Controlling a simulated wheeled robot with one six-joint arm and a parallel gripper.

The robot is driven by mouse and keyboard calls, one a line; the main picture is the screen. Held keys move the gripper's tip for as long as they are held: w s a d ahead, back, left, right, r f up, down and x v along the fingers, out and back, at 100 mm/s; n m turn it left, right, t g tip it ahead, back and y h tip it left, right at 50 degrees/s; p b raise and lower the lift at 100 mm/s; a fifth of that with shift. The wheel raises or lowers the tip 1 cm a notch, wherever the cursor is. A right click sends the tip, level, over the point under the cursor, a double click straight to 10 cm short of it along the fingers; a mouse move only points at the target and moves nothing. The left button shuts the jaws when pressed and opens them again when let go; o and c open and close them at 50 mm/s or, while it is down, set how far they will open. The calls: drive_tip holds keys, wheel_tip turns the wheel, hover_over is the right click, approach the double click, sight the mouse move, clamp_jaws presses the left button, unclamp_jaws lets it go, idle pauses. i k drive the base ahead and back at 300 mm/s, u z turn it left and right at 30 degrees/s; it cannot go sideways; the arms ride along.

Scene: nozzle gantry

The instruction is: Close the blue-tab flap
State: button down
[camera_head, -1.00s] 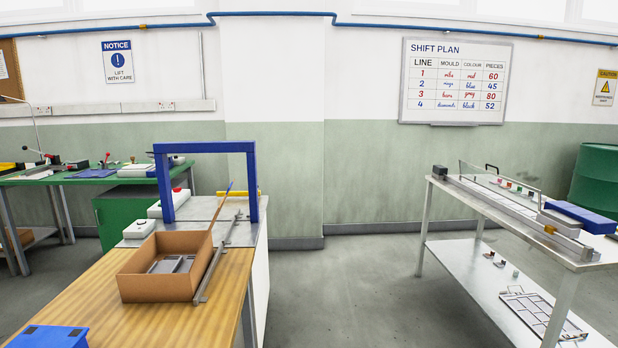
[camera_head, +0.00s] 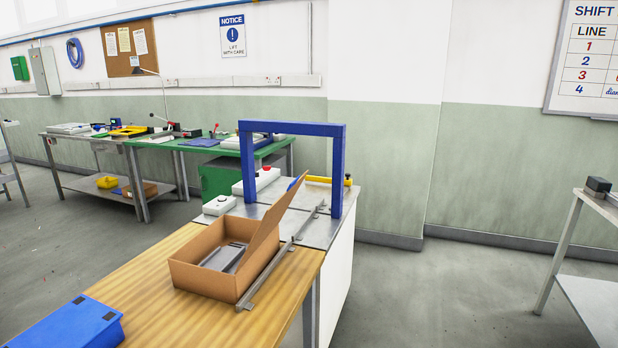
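An open brown cardboard box (camera_head: 205,272) stands on the wooden top of the bench. One tall flap (camera_head: 266,232) stands up from the box's right side, leaning outward to the right. Flat grey pieces (camera_head: 222,257) lie inside the box. No other raised flap is clear. My gripper is not in view.
A blue gantry frame (camera_head: 292,127) stands on the metal bench part behind the box. A grey rail (camera_head: 283,254) runs along the flap side. A blue case (camera_head: 72,325) lies at front left on the wooden top (camera_head: 150,290). Open floor (camera_head: 415,300) lies to the right.

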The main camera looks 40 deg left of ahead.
sight(273, 214)
drive_tip(key=u, duration=0.6)
drive_tip(key=i, duration=0.95)
drive_tip(key=u, duration=0.75)
